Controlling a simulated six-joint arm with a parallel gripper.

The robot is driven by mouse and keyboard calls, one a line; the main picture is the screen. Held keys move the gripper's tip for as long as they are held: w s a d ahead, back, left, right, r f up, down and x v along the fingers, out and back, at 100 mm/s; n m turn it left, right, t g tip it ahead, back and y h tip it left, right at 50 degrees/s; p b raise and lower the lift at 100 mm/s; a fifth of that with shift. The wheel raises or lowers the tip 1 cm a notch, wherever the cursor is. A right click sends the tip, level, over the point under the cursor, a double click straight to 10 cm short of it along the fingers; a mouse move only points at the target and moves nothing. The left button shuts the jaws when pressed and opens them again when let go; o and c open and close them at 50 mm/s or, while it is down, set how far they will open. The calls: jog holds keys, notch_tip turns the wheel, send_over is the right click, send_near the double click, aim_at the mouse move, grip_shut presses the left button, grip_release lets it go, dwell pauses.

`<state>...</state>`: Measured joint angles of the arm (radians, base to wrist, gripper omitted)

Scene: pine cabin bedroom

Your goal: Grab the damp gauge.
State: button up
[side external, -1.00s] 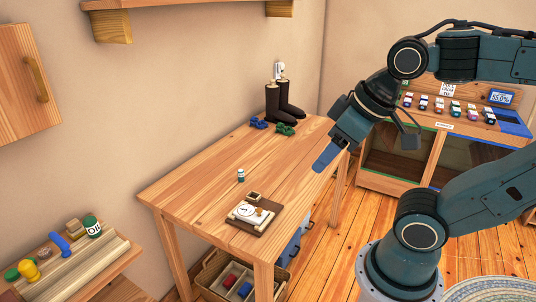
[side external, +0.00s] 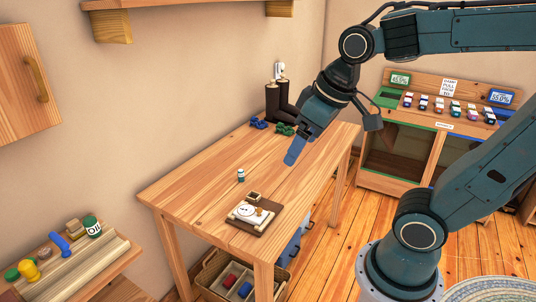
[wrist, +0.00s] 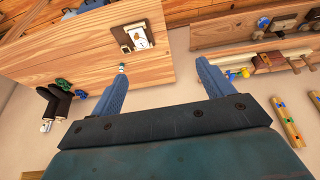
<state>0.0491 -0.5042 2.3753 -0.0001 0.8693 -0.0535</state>
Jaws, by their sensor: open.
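A white round-dialed piece (side external: 246,210), which looks like the damp gauge, lies on a small brown board (side external: 236,222) on the wooden table. Small brown pieces sit beside it on the board. It also shows in the wrist view as a white piece (wrist: 138,37) beyond my fingers. My gripper (side external: 292,158) is open and empty above the table, behind and to the right of the board. In the wrist view its two blue fingers (wrist: 162,74) are spread apart with nothing between them. No part of the gauge is touched.
A small white-and-teal bottle (side external: 241,175) stands on the table (side external: 185,192) behind the board. Dark boots (side external: 272,103) and blue and green items (side external: 284,129) stand at the far end. A cabinet (side external: 400,160) with a row of small items stands at the back right.

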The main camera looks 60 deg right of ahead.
jog(key=w+d+f+g, duration=0.1)
jog(key=w+d+f, duration=0.2)
jog(key=w, duration=0.5)
jog(key=g, duration=0.4)
send_over(251, 211)
notch_tip(251, 211, down, 18)
jog(key=shift+f, duration=4.25)
jog(key=shift+a+f, duration=0.1)
jog(key=shift+f, duration=2.5)
